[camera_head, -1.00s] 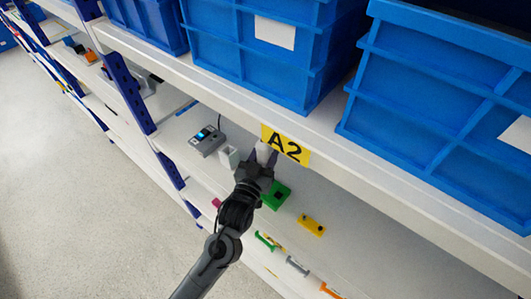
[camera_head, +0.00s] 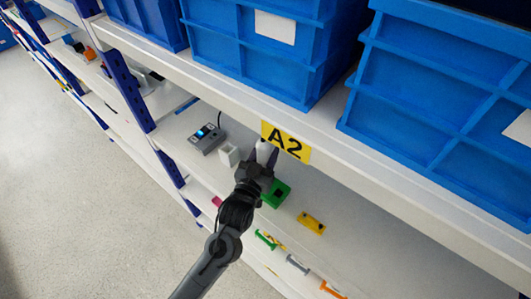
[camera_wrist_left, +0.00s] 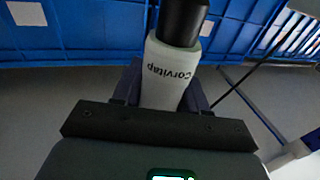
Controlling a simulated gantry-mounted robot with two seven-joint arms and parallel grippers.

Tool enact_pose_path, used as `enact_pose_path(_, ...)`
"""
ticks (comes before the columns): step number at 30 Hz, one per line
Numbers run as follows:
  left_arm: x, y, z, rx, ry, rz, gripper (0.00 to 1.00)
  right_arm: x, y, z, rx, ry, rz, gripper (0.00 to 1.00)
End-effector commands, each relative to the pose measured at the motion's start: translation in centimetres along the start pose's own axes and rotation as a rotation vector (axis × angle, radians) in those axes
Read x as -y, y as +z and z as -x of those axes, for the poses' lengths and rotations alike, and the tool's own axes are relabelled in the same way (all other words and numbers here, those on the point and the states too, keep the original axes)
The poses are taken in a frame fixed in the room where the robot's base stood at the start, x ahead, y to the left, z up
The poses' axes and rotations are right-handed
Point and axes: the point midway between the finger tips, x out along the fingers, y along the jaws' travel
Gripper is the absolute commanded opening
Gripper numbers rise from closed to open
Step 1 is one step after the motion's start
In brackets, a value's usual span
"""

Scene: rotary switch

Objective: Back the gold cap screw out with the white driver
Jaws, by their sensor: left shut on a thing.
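The white driver (camera_head: 263,149) is in my left gripper (camera_head: 264,157), under the shelf edge by the yellow A2 label. In the left wrist view the driver's pale body (camera_wrist_left: 166,72) reads "Corvitap" and has a black end pointing up in the picture. The left gripper's fingers (camera_wrist_left: 163,90) are shut on its sides. I cannot make out the gold cap screw in either view. The driver's working end is hidden. My right gripper is not in view.
A grey device (camera_head: 207,138) with a lit screen stands to the left. Blue bins (camera_head: 255,60) fill the shelf above.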

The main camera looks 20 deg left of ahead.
Motion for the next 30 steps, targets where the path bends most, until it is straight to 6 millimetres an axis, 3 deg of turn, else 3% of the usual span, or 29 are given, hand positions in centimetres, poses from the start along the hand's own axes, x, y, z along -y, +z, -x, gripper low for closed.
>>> enact_pose_path(30,0.02,0.27,0.02,0.011,-0.001,-0.002,0.0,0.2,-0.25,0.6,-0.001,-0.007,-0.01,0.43)
